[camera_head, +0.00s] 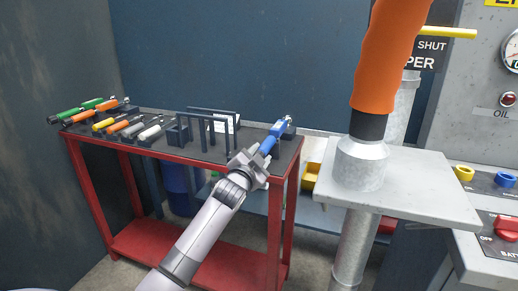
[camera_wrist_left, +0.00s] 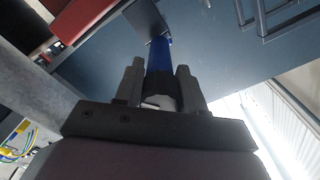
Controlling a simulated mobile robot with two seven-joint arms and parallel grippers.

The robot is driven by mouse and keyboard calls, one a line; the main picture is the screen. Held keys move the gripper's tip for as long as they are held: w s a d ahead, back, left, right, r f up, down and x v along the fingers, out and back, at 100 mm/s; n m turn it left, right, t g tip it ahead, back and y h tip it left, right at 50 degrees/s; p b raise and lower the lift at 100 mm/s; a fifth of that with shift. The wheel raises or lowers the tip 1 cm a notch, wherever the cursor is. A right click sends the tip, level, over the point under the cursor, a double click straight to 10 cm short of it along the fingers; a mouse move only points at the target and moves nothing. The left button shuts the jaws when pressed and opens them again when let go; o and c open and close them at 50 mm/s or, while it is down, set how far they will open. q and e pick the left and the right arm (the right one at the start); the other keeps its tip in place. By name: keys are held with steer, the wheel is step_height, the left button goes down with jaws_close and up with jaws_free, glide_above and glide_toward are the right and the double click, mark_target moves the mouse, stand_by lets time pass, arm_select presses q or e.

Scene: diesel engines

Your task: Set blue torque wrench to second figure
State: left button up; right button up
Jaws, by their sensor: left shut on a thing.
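The blue torque wrench (camera_head: 270,139) lies at the right end of the red bench's dark top, its far end at a small dark holder (camera_head: 289,131). My left gripper (camera_head: 258,157) is at its near end, shut on it. In the left wrist view the blue wrench (camera_wrist_left: 158,62) runs away from between the two fingers of the left gripper (camera_wrist_left: 158,82). The figures of its setting cannot be read in either view. My right gripper is not in view.
The red bench (camera_head: 215,152) also carries several screwdriver-like tools (camera_head: 120,122) at left and dark racks (camera_head: 207,127) in the middle. A grey pedestal plate (camera_head: 420,185) with a large orange-sleeved handle (camera_head: 388,60) stands close on the right. A control panel (camera_head: 495,190) is at far right.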

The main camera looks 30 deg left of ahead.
arm_select(q)
steer(key=shift+m+p, duration=0.8)
steer(key=shift+m, duration=1.2)
steer(key=o, duration=1.1)
steer(key=shift+c, duration=0.2)
steer(key=v, duration=0.7)
